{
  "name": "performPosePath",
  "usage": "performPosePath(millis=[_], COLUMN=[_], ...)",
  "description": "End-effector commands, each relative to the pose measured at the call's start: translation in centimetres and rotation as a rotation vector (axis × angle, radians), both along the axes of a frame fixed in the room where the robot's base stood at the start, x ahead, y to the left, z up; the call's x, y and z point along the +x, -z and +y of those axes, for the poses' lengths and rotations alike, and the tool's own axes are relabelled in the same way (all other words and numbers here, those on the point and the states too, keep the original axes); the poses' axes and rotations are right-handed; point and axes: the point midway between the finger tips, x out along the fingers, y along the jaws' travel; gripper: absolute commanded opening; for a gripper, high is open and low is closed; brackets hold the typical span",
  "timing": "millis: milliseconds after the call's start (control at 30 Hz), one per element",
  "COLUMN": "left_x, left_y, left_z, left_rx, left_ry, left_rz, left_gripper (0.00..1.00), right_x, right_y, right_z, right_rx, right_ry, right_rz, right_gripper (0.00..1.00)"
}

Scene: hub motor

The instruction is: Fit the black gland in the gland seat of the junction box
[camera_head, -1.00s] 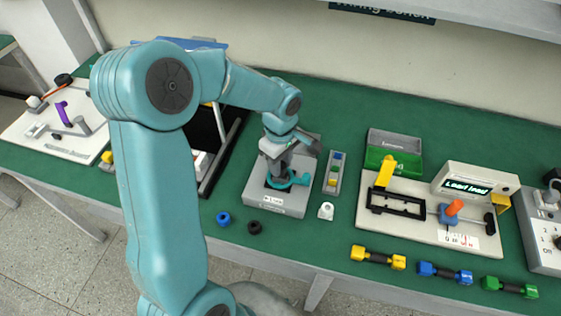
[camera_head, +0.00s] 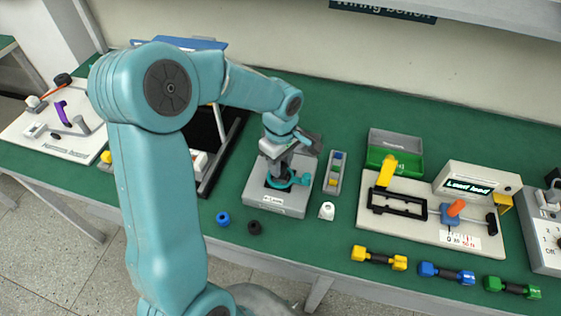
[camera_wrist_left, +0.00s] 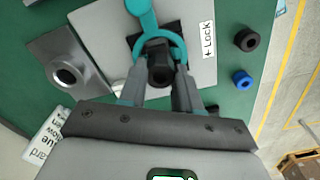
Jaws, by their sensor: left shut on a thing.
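My left gripper (camera_head: 279,168) is over the grey junction box (camera_head: 262,197), which carries a Lock label. In the left wrist view its fingers (camera_wrist_left: 160,78) are shut on a dark round piece with a hole in its end, which looks like the black gland (camera_wrist_left: 159,62). The gland is over a teal ring with a lever (camera_wrist_left: 146,14), which lies around a dark opening on the box top. I cannot tell how deep the gland sits. The fingers partly hide it. My right gripper is not in view.
A blue ring (camera_head: 223,218) and a black ring (camera_head: 255,228) lie in front of the box. A white piece (camera_head: 327,211) and a small tray (camera_head: 334,174) are to its right.

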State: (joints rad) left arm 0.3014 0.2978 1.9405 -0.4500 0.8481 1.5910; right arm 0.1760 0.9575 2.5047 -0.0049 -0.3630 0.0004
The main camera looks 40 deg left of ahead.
Motion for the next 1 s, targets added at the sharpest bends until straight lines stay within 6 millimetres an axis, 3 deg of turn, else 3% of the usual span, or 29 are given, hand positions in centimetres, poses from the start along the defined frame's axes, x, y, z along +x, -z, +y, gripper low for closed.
performPosePath(millis=[1000], left_x=[0.0], left_y=[1.6], left_z=[0.0], left_rx=[0.000], left_ry=[0.000], left_rz=[0.000], left_gripper=[0.03], right_x=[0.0], right_y=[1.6], right_z=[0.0], right_rx=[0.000], right_ry=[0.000], right_rz=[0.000], right_gripper=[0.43])
